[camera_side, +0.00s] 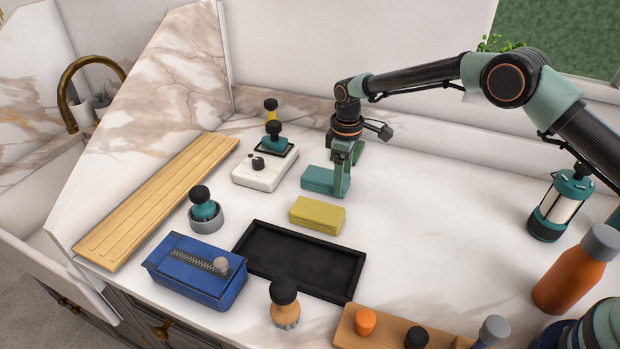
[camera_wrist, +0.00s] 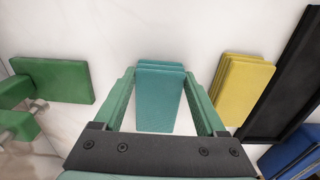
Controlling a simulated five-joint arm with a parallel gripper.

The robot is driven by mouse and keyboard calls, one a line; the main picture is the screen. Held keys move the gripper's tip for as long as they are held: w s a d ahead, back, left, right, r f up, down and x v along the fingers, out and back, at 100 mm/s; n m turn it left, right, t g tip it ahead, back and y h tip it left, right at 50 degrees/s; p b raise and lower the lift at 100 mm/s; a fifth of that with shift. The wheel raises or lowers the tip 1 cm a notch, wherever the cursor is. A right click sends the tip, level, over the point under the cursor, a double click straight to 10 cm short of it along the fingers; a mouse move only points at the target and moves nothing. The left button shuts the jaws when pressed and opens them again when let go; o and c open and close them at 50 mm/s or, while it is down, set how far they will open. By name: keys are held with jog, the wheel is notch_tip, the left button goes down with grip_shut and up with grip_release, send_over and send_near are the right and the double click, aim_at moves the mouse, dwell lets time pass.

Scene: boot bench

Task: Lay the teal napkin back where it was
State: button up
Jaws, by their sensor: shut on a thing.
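The teal napkin (camera_side: 318,179) is a folded, layered stack on the white counter, behind the yellow napkin. My gripper (camera_side: 340,180) is over its right end in the side view, pointing down. In the wrist view the teal napkin (camera_wrist: 160,98) lies between the two green fingers of my gripper (camera_wrist: 158,80), which is shut on it. The napkin looks flat and at counter level, but a small gap beneath it cannot be ruled out.
The yellow folded napkin (camera_side: 318,215) lies close in front, with the black tray (camera_side: 300,282) beyond it. A white stamp base (camera_side: 265,168) stands to the left. A green block (camera_wrist: 55,82) is left of the gripper in the wrist view.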

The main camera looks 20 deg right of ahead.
jog(key=o, duration=1.4)
jog(key=shift+f, duration=0.1)
